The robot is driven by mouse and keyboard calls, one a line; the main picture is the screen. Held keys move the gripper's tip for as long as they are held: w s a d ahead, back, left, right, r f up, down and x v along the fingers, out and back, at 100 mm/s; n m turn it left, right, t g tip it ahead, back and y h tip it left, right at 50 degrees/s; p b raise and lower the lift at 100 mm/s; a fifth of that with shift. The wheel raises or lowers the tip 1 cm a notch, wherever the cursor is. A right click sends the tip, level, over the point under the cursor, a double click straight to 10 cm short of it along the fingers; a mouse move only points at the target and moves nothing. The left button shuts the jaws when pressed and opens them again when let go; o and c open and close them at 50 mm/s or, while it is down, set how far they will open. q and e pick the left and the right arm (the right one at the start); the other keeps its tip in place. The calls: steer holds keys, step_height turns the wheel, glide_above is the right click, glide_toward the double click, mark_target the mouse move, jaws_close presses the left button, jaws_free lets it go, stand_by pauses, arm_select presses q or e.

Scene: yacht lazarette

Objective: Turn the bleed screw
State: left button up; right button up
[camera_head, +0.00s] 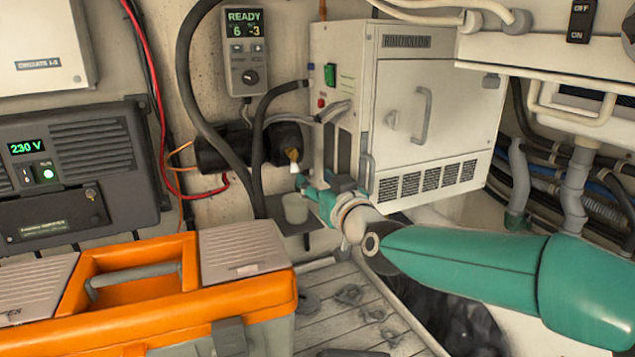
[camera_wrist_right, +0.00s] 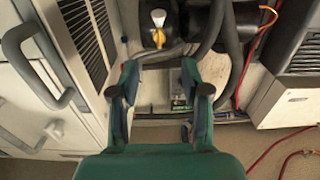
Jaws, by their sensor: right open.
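The bleed screw (camera_head: 293,155) looks like a small yellow fitting with a white lower end, on the right end of a dark cylindrical unit (camera_head: 222,152). In the right wrist view the yellow fitting (camera_wrist_right: 158,38) appears upside down, with its white end on top. My right gripper (camera_head: 304,184) reaches in from the right and is just below and beside the fitting in the head view. In the wrist view its two fingers (camera_wrist_right: 159,76) are apart with nothing between them, and the fitting lies beyond the tips. My left gripper is not in view.
A pale cup (camera_head: 296,208) stands below the fitting. A white cabinet (camera_head: 408,115) stands close at right, and dark hoses (camera_head: 257,150) run at left. An orange toolbox (camera_head: 150,300) fills the lower left. A controller (camera_head: 246,50) reads READY.

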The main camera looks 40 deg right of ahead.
steer(key=m+b, duration=0.1)
steer(key=b, duration=0.2)
glide_toward(295, 152)
steer(key=p+x, duration=0.2)
steer(key=x, duration=0.7)
steer(key=shift+w+d+f, duration=0.1)
steer(key=shift+w, duration=0.25)
steer(key=shift+c, duration=0.3)
jaws_close()
